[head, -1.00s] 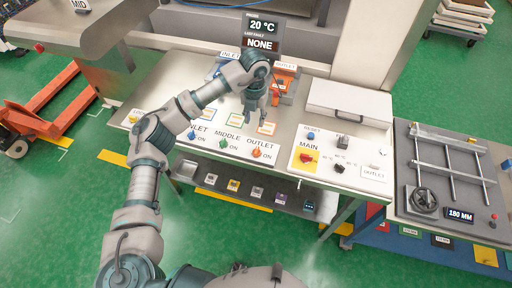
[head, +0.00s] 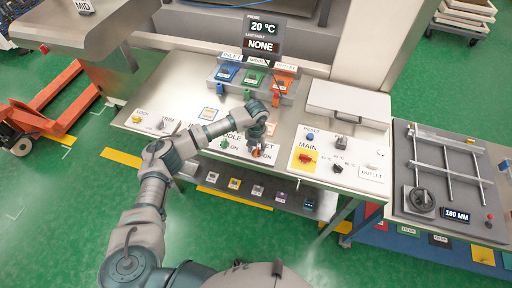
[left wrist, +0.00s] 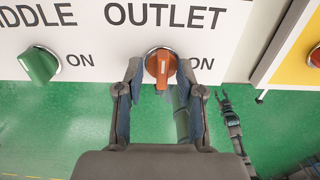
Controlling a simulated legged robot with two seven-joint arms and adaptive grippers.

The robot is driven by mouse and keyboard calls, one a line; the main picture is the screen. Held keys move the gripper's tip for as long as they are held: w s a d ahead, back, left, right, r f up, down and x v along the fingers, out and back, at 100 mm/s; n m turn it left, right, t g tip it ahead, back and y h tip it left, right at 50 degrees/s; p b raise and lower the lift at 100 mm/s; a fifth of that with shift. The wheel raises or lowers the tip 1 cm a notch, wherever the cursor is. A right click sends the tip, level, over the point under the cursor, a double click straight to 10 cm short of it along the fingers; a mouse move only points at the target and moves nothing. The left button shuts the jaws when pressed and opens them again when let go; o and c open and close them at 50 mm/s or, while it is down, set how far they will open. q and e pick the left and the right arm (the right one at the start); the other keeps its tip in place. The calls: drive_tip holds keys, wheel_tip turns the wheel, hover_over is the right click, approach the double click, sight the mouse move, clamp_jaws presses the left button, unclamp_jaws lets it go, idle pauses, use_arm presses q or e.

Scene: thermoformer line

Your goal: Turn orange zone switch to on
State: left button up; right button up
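The orange OUTLET zone switch (left wrist: 162,66) shows in the left wrist view, on the white panel with "ON" printed to its right. Its handle stands about upright in the picture. In the head view the switch (head: 257,153) is partly hidden by my left gripper (head: 258,138). In the left wrist view my left gripper (left wrist: 160,84) is open, one finger on each side of the orange handle. I cannot tell whether either finger touches it. A small dark gripper (left wrist: 229,108), apparently my right one, hangs at the right; its opening is unclear.
The green MIDDLE switch (left wrist: 40,62) is to the left. The yellow MAIN panel with its red switch (head: 305,158) is to the right. Behind stand blue, green and orange units (head: 283,78) and a white lidded box (head: 348,103). A shelf (head: 214,185) runs below.

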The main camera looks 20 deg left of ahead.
use_arm(q)
drive_tip(key=shift+d, duration=0.2)
clamp_jaws()
drive_tip(key=shift+a, duration=0.1)
use_arm(e)
drive_tip(key=shift+d, duration=0.6)
use_arm(q)
drive_tip(key=shift+a+f, duration=0.1)
use_arm(e)
drive_tip(key=shift+f, duration=0.1)
